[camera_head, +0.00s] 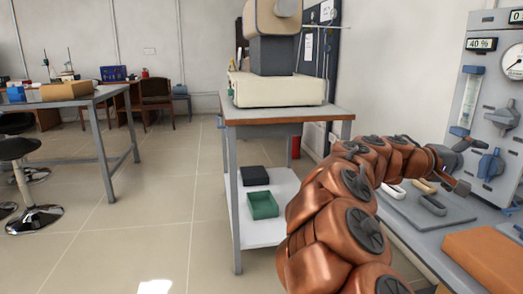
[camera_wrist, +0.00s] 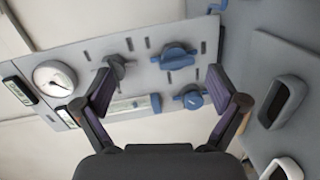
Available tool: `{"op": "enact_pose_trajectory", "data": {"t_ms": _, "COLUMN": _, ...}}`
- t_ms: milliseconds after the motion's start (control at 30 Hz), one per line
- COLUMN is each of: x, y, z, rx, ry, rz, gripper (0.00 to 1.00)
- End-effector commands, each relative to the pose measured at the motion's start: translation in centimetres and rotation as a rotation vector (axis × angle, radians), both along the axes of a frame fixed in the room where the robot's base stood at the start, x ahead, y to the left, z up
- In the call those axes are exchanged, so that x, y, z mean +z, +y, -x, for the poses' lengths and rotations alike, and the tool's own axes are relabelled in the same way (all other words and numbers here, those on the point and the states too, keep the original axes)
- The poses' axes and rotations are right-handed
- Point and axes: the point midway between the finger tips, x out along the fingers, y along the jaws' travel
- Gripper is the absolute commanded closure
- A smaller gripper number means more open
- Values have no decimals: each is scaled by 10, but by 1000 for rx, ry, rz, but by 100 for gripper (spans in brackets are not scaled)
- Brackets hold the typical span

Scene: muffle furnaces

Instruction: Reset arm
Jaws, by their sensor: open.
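My copper-coloured arm reaches to the right in the head view. My gripper (camera_head: 468,165) is at its end, over the right-hand bench and in front of the grey control panel (camera_head: 495,100). The wrist view shows my gripper (camera_wrist: 166,92) with its two dark fingers spread wide and nothing between them. Behind the fingers, the panel (camera_wrist: 185,40) carries blue knobs (camera_wrist: 177,56), a dark knob (camera_wrist: 120,67) and a round dial (camera_wrist: 55,78). The panel appears tilted in the wrist view.
Small oval holders (camera_head: 433,204) lie on a grey plate (camera_head: 455,214) under my gripper, near a brown block (camera_head: 485,258). A bench (camera_head: 285,114) with a beige furnace (camera_head: 278,90) stands at centre; its lower shelf holds a green tray (camera_head: 263,205).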

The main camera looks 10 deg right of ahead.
Motion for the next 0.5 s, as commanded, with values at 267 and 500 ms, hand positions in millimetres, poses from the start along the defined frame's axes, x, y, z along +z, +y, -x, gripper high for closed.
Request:
{"op": "enact_pose_trajectory", "data": {"t_ms": 267, "x": 42, "y": 18, "z": 58, "rx": -70, "ry": -97, "rz": -192, "gripper": 4}}
{"op": "enact_pose_trajectory", "data": {"t_ms": 500, "x": 51, "y": 43, "z": 99, "rx": -111, "ry": -150, "rz": -378, "gripper": 4}}
